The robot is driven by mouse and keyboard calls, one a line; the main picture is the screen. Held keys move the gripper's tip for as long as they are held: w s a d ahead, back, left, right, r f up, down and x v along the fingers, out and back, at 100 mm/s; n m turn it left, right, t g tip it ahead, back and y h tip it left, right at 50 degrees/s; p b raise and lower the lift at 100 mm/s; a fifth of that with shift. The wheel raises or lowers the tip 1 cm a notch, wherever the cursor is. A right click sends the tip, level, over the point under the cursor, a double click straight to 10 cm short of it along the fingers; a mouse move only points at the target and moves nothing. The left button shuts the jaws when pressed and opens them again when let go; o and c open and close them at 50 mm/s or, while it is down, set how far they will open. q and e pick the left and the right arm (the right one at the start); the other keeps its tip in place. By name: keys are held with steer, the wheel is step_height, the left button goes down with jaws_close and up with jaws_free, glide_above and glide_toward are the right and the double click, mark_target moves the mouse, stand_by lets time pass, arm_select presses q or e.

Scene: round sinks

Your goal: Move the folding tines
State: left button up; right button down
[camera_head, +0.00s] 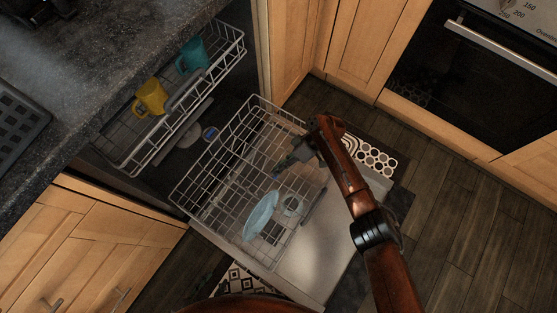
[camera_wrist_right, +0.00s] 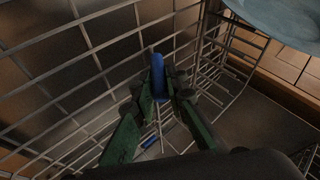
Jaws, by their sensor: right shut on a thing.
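My right gripper (camera_head: 280,170) reaches down into the lower dishwasher rack from the right side of the head view. In the right wrist view its green fingers (camera_wrist_right: 158,92) are shut on an upright blue piece (camera_wrist_right: 157,72), a blue-tipped part of the folding tines. Wire tines (camera_wrist_right: 215,75) stand beyond the fingers. A second small blue piece (camera_wrist_right: 150,142) shows low between the fingers. A light blue plate (camera_head: 260,216) stands tilted in the rack, and its edge shows in the right wrist view (camera_wrist_right: 285,20). My left gripper is not seen.
The lower rack (camera_head: 215,185) is pulled out over the open dishwasher door (camera_head: 320,245). The upper rack (camera_head: 130,148) holds a yellow mug (camera_head: 151,97) and a teal mug (camera_head: 193,55). A dark counter (camera_head: 100,60) is at left; wooden cabinets and an oven (camera_head: 460,85) are at right.

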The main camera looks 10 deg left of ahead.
steer(key=shift+s+f, duration=0.1)
steer(key=c, duration=1.9)
jaws_free()
steer(key=shift+c, duration=0.2)
steer(key=v, duration=1.2)
